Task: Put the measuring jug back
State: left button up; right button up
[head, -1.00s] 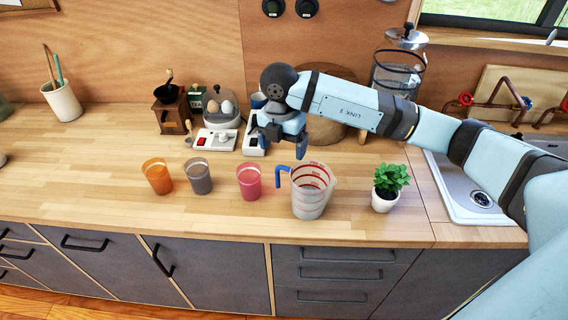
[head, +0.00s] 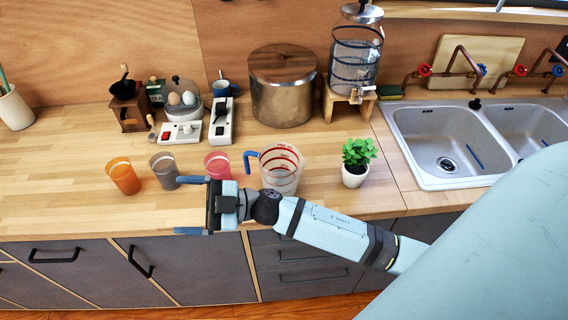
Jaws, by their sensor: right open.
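The measuring jug (head: 283,172) is clear with red markings and a blue handle on its left. It stands upright on the wooden counter, between the pink cup and the potted plant. My right gripper (head: 178,206) is open and empty near the counter's front edge, left of the jug and apart from it. Its fingers point left, in front of the grey cup, and my right wrist hides the lower part of the jug's front and the pink cup's base. My left gripper is not in view.
An orange cup (head: 123,176), a grey cup (head: 164,170) and a pink cup (head: 217,165) stand left of the jug. A potted plant (head: 356,160) stands right of it. A large pot (head: 284,88), a water dispenser (head: 355,60) and power strips (head: 221,121) are behind. The sink (head: 440,140) is at right.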

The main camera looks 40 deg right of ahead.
jog(key=s+d+f+m+t+h, duration=0.2)
jog(key=d+f+m+t+h, duration=0.2)
jog(key=f+m+h, duration=0.3)
jog(key=s+d+f+m+t+h, duration=0.1)
jog(key=d+f+m+t+h, duration=0.3)
jog(key=f+m+h, duration=0.3)
jog(key=s+d+f+m+g+h, duration=0.2)
jog(key=s+d+f+g+h, duration=0.1)
jog(key=s+f, duration=0.8)
jog(key=d+g, duration=0.1)
jog(key=g, duration=0.1)
jog(key=shift+d+f+m+g, duration=0.15)
jog(key=shift+f+m+g, duration=0.2)
jog(key=shift+m+g, duration=0.05)
